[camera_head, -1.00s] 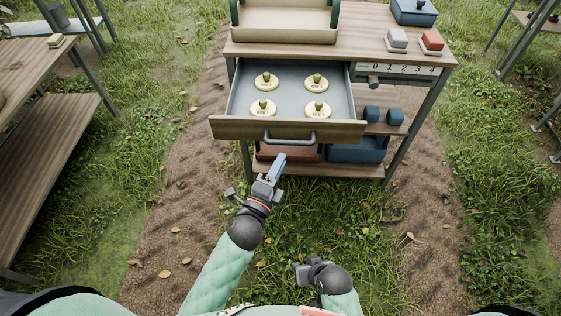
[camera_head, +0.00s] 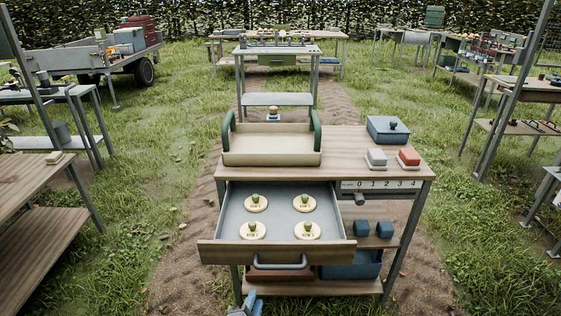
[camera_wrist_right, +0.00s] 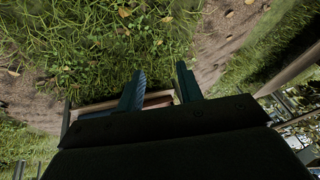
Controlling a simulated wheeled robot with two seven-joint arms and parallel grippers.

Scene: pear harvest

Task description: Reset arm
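The drawer holds several round cream discs with green knobs. On the table (camera_head: 345,145) stand a cream tray with green handles (camera_head: 271,158), a white block (camera_head: 376,158), a red block (camera_head: 408,156) and a blue box (camera_head: 387,130). Another wooden table (camera_head: 40,190) stands at the left.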

